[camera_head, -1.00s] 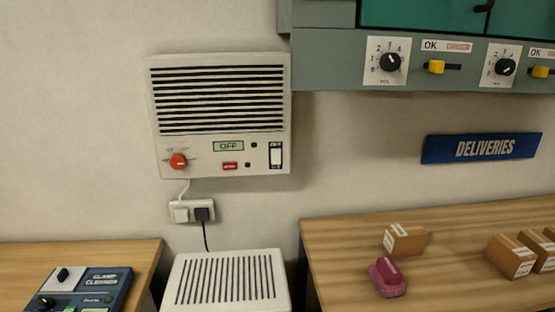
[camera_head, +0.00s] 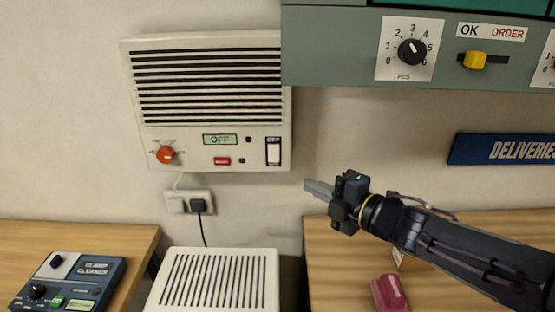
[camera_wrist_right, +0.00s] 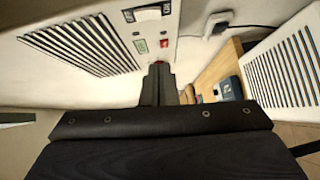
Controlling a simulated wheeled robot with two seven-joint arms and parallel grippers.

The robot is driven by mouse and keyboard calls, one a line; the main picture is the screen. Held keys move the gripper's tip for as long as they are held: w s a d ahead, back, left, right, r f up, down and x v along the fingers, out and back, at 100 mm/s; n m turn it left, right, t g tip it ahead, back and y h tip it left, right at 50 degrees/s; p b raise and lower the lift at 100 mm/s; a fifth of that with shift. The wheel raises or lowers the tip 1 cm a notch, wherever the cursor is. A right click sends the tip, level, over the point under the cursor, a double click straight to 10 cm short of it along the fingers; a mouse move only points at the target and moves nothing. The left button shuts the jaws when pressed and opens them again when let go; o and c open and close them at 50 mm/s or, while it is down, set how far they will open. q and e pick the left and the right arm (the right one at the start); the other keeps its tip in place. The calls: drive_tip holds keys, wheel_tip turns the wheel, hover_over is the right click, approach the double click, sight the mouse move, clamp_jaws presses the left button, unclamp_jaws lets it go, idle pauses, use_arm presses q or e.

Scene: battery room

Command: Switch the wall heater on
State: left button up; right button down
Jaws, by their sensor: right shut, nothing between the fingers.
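The wall heater (camera_head: 210,140) is a cream box with dark louvres on the wall, left of centre in the head view. Its small display (camera_head: 220,139) reads OFF. A white rocker switch (camera_head: 273,152) sits at its lower right, with a red knob (camera_head: 166,154) at its lower left and a red button (camera_head: 222,161) between. My right gripper (camera_head: 308,187) is shut and empty, in front of the wall, right of and below the rocker switch, apart from it. The right wrist view shows the heater (camera_wrist_right: 85,45) upper left and the gripper fingers (camera_wrist_right: 160,85). My left gripper is out of view.
A socket (camera_head: 189,201) with two plugs is below the heater. A louvred cream unit (camera_head: 218,275) stands beneath. Grey cabinets (camera_head: 330,60) with dials overhang at the right. Tables with a blue clamp cleaner (camera_head: 70,282) and a pink object (camera_head: 389,292) flank the unit.

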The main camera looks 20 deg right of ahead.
drive_tip(key=shift+a, duration=0.1)
approach(269, 160)
drive_tip(key=a+x, duration=0.1)
drive_tip(key=x, duration=0.4)
drive_tip(key=shift+w+d+p, duration=0.2)
drive_tip(key=shift+w+p, duration=0.1)
drive_tip(key=shift+p, duration=0.3)
drive_tip(key=shift+w+f, duration=0.1)
